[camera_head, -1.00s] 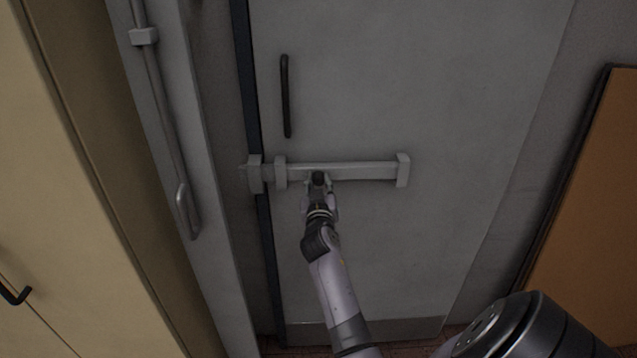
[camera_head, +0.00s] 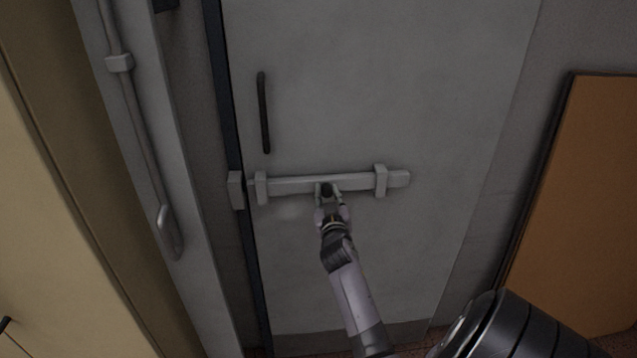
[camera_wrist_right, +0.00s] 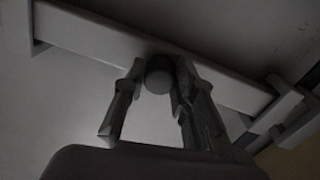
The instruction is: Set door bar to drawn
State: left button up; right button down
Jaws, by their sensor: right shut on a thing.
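The door bar (camera_head: 295,186) is a light grey flat bar lying across the grey door. It runs through a left door bracket (camera_head: 261,188) and a right door bracket (camera_head: 380,180), and its right end sticks out past the right one. Its left end is close to the bracket on the door frame (camera_head: 236,190); I cannot tell exactly whether it is clear of it. My right gripper (camera_head: 327,191) is shut on the bar's dark round knob (camera_wrist_right: 158,76), with one finger on each side in the wrist view. My left gripper is not in view.
The door (camera_head: 400,90) has a dark vertical handle (camera_head: 264,112) above the bar. A metal rod with a handle (camera_head: 168,230) runs down the left frame. A cream cabinet (camera_head: 50,220) stands left, an orange-brown board (camera_head: 585,190) right. The door face around the bar is clear.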

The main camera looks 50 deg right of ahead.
jog(key=shift+d+r, duration=0.1)
jog(key=c, duration=1.3)
grip_release()
jog(key=shift+s+d, duration=0.15)
jog(key=shift+s, duration=0.05)
jog(key=v, duration=1.2)
jog(key=shift+w, duration=0.15)
